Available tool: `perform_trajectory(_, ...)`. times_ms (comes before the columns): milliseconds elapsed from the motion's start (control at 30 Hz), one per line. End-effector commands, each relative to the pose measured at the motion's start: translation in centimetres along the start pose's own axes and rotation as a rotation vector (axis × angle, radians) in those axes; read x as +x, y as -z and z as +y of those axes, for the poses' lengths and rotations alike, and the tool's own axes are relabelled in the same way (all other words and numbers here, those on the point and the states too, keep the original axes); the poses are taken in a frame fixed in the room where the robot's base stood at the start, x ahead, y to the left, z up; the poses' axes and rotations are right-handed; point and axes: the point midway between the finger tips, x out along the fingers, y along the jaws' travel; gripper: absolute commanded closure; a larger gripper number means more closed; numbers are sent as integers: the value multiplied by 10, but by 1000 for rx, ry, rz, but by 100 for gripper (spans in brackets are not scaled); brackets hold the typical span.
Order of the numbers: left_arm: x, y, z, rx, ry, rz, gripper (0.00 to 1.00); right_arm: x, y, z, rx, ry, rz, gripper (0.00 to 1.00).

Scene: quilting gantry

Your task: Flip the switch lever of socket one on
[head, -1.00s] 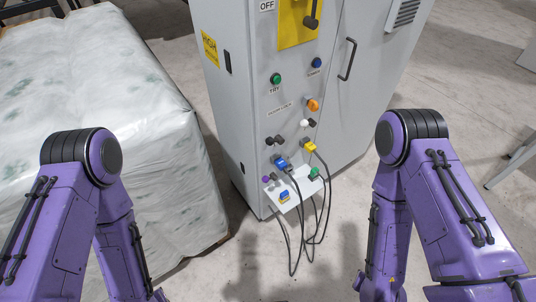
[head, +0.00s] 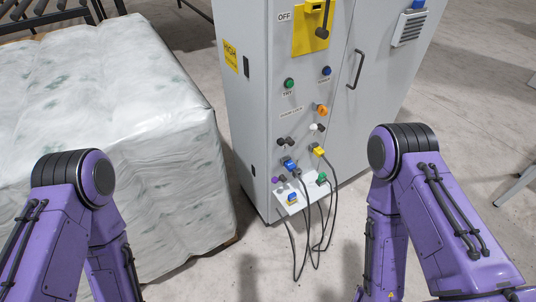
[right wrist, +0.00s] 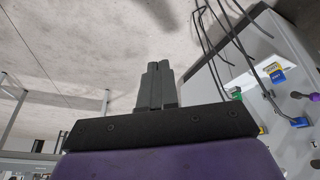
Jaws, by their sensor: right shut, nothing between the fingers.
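The grey cabinet (head: 258,150) stands ahead with sockets low on its narrow face. I cannot read which socket is number one. My right gripper (right wrist: 155,68) is shut and empty, apart from the cabinet. My left gripper is out of view.
Dark cables hang from the plugs to the floor. A plastic-wrapped block (head: 130,150) stands close left of the cabinet. An orange knob (head: 322,109) and a yellow switch plate (head: 307,38) are higher up.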

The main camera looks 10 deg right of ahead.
Motion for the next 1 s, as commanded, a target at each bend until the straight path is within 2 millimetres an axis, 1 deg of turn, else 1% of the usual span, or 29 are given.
perform_trajectory(267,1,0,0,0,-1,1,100,0,0,0,0,0,1,100)
perform_trajectory(333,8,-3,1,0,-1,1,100,9,4,-7,4,17,26,100)
perform_trajectory(367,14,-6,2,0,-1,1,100,16,9,-16,9,36,54,100)
perform_trajectory(433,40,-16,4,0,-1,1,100,43,30,-49,33,119,167,100)
perform_trajectory(467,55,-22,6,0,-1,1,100,55,44,-70,49,171,237,100)
perform_trajectory(500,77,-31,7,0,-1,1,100,70,66,-103,81,259,348,100)
perform_trajectory(533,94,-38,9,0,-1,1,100,77,83,-130,109,335,436,100)
perform_trajectory(567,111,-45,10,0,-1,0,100,81,100,-157,140,415,523,100)
perform_trajectory(600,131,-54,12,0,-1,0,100,79,120,-191,188,524,635,100)
perform_trajectory(667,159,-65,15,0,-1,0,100,68,145,-235,264,688,782,100)
perform_trajectory(700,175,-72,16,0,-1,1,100,56,157,-259,317,793,864,100)
perform_trajectory(800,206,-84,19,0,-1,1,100,24,175,-301,439,1021,1014,100)
perform_trajectory(833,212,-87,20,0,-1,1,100,15,177,-309,470,1075,1042,100)
perform_trajectory(900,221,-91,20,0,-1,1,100,-2,181,-321,528,1173,1090,100)
perform_trajectory(1000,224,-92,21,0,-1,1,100,-17,184,-328,574,1245,1119,100)
